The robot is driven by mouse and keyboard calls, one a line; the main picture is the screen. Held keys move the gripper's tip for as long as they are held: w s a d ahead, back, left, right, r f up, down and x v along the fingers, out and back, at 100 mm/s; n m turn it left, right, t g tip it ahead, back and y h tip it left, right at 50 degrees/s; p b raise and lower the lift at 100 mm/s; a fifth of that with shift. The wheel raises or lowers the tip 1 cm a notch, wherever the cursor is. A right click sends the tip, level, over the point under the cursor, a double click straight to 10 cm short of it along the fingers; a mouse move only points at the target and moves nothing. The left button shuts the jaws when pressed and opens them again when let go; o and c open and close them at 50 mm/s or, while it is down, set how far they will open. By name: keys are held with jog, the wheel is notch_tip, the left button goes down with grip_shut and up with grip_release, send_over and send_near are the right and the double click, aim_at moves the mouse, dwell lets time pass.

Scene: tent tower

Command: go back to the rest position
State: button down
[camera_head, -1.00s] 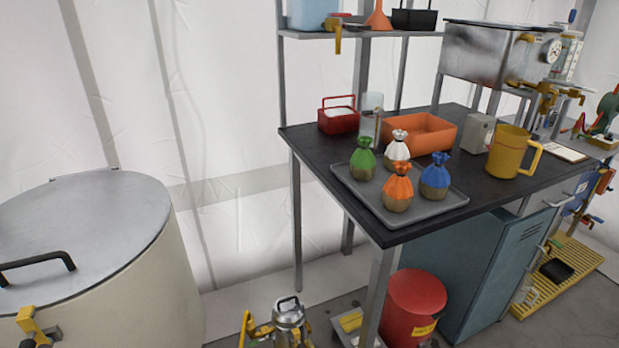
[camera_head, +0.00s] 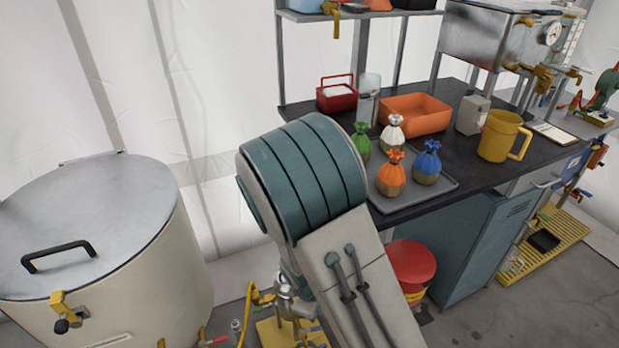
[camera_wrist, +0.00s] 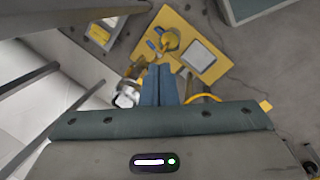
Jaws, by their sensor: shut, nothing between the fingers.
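My gripper (camera_wrist: 158,70) shows in the wrist view with its two blue-grey fingers together and nothing between them. It points down over the floor, near a yellow board (camera_wrist: 190,45) and a metal vessel (camera_wrist: 126,95). In the head view a teal and grey link of my arm (camera_head: 305,180) fills the lower middle, in front of the black table (camera_head: 485,180). The gripper itself does not show in the head view. My arm hides the table's near left corner and part of the grey tray (camera_head: 445,187).
Green (camera_head: 361,143), white (camera_head: 393,135), orange (camera_head: 391,176) and blue (camera_head: 427,163) tied bags stand on the tray. A large lidded drum (camera_head: 90,225) stands at left. A red bin (camera_head: 412,265) is under the table. Bare floor (camera_head: 560,300) lies at lower right.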

jog(key=s+d+r+m+p, duration=0.2)
jog(key=s+d+r+m, duration=0.1)
jog(key=r, duration=0.8)
jog(key=s+d+r+m+t+y+p, duration=0.1)
jog(key=s+d+r+m+p, duration=0.2)
jog(key=r, duration=0.9)
jog(key=s+d+r+m+y+p, duration=0.1)
jog(key=s+d+r+m+p, duration=0.2)
jog(key=d+r+m, duration=0.4)
jog(key=v, duration=0.4)
jog(key=shift+r, duration=0.2)
